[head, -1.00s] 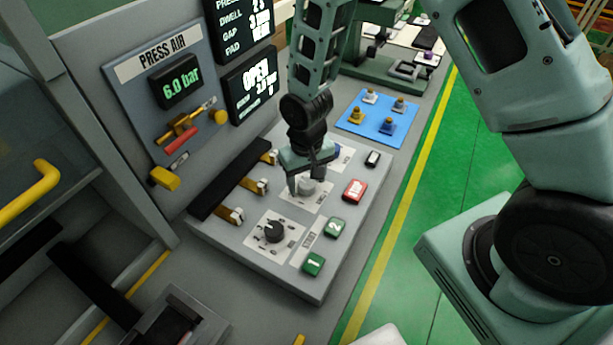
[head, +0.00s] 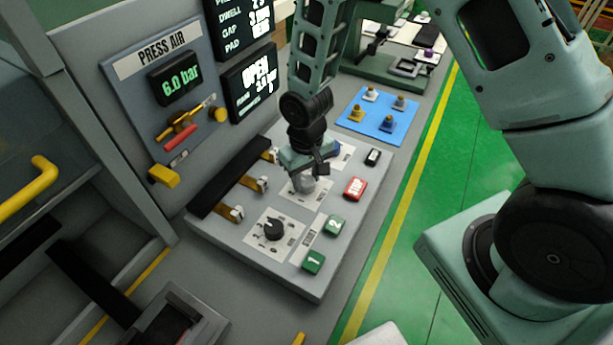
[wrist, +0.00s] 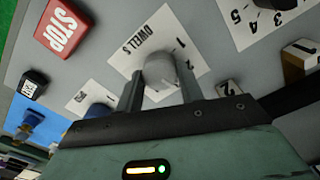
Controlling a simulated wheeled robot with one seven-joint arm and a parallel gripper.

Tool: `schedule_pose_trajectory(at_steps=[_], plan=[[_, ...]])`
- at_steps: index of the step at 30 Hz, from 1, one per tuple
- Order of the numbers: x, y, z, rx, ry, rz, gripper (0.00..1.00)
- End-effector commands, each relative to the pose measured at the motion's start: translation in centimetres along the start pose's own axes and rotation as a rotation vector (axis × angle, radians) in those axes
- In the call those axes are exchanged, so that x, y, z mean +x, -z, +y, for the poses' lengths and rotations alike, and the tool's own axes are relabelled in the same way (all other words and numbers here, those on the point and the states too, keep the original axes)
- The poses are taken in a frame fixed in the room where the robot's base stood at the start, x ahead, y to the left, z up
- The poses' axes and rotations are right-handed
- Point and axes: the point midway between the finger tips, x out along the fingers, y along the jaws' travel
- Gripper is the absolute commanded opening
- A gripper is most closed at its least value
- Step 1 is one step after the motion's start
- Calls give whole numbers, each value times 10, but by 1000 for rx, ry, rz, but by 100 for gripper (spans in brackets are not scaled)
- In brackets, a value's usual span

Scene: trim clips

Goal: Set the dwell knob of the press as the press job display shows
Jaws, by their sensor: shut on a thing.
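The grey dwell knob (wrist: 160,70) sits on a white plate (wrist: 137,45) marked "DWELL S", with the numbers 1 and 2 showing in the wrist view. My gripper (wrist: 159,92) is shut on this knob, one finger on each side. In the head view my gripper (head: 306,178) points down over the middle of the control panel and hides part of the knob and its scale. The press job display (head: 243,25) at the top is cut off by the frame; its rows read DWELL, GAP and PAD, and the values are too small to read surely.
A black knob (head: 274,230) on its own plate stands nearer. The red STOP button (head: 355,188) and green buttons 1 (head: 313,262) and 2 (head: 335,224) lie to the right. A blue mat (head: 378,117) with several clips lies behind.

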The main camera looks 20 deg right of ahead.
Motion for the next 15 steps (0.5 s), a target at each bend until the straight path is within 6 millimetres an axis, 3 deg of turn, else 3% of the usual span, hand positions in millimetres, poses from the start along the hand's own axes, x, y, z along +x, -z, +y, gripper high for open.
schedule_pose_trajectory(at_steps=[15], plan=[[0, 0, 0, -442, 0, 1, 15]])
